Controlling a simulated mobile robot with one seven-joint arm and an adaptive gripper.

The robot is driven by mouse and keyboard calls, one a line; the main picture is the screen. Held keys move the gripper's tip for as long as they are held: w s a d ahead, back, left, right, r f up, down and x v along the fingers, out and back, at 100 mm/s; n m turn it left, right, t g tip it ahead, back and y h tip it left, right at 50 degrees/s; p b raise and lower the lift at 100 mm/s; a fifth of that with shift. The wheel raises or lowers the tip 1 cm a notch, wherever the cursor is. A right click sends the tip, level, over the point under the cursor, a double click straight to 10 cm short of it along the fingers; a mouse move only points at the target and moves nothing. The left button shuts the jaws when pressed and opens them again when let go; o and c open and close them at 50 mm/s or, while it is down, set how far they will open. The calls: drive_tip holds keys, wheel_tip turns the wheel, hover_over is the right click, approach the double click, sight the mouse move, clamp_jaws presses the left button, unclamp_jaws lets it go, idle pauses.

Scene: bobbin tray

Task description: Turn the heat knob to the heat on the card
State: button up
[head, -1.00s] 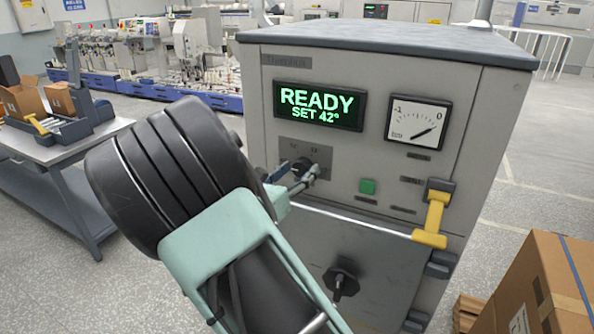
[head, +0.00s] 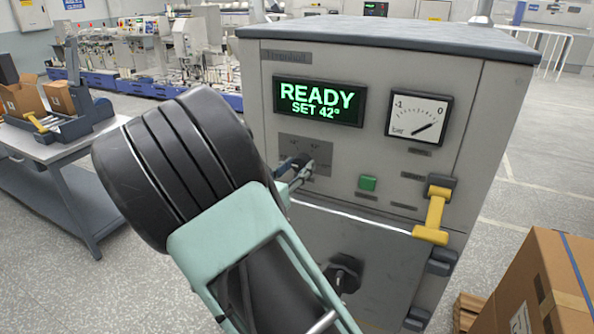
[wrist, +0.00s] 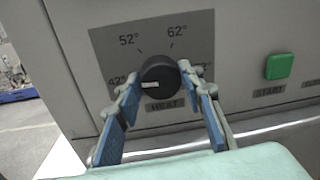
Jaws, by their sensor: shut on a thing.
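The black round heat knob (wrist: 158,78) sits on a grey plate in the wrist view, above a HEAT label. Its white pointer line points left, toward the 42° mark. 52° and 62° are printed above it, and a mark at the right is partly hidden by a finger. My gripper (wrist: 158,88) has one blue-padded finger at each side of the knob and is shut on it. In the head view my gripper (head: 300,172) is at the knob, which it mostly hides. The display (head: 318,101) reads READY, SET 42°. I see no card.
A green start button (head: 367,183) is right of the knob. A gauge (head: 417,120) is above it. A cardboard box (head: 540,290) stands at the lower right.

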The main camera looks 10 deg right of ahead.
drive_tip(key=m+b, duration=0.1)
drive_tip(key=b, duration=0.1)
drive_tip(key=m+b, duration=0.2)
drive_tip(key=shift+f, duration=0.3)
drive_tip(key=m+b, duration=0.3)
drive_tip(key=b, duration=0.2)
drive_tip(key=shift+m+y, duration=0.3)
drive_tip(key=m+b, duration=0.2)
drive_tip(key=b, duration=0.2)
drive_tip(key=shift+s+m+b, duration=0.1)
drive_tip(key=shift+m+b, duration=0.3)
drive_tip(key=shift+r+m+b, duration=0.25)
drive_tip(key=shift+m+b, duration=0.35)
drive_tip(key=shift+b, duration=0.35)
drive_tip(key=shift+r, duration=0.1)
drive_tip(key=o, duration=1.2)
drive_tip(key=shift+c, duration=0.2)
drive_tip(key=v, duration=1.2)
drive_tip(key=shift+r, duration=0.2)
